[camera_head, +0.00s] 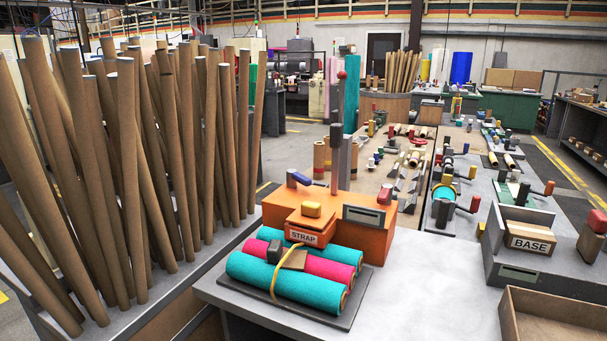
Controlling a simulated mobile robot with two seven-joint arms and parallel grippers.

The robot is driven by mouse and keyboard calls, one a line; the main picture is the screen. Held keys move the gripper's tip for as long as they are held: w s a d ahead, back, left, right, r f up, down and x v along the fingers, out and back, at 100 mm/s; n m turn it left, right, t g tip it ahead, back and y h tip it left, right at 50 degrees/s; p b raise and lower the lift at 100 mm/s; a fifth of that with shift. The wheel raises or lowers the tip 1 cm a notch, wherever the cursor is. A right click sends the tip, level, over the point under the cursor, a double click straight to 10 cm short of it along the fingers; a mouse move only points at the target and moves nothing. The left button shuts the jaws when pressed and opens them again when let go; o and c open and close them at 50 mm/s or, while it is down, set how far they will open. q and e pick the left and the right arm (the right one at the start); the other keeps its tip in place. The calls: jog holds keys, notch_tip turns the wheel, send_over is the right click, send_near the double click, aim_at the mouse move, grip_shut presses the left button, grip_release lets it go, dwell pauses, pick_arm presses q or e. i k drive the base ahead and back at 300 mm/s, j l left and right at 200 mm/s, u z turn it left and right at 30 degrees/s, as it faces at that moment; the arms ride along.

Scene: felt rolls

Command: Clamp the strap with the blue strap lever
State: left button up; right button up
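The blue strap lever (299,178) sits at the back left of the orange strap unit (354,238), slanting down to the right. A sign reading STRAP (303,237) is on the unit's front. A yellow strap (275,283) runs over a bundle of felt rolls, a front teal roll (320,289), a magenta roll (325,267) and another teal roll (335,255) behind. A dark block (275,251) and a brown block (295,260) rest on the bundle. I cannot tell how tight the strap is. Neither of my grippers is in view.
Many cardboard tubes (150,170) stand at left. A BASE box (528,240) and open carton (550,318) are at right. Bare table (430,290) lies between.

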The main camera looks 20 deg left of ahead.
aim_at(293, 176)
jog(key=i+l, duration=0.15)
jog(key=l, duration=0.15)
jog(key=l+u, duration=0.15)
jog(key=u, duration=0.3)
jog(key=i+l+u, duration=0.1)
jog(key=u, duration=0.3)
jog(key=l, duration=0.1)
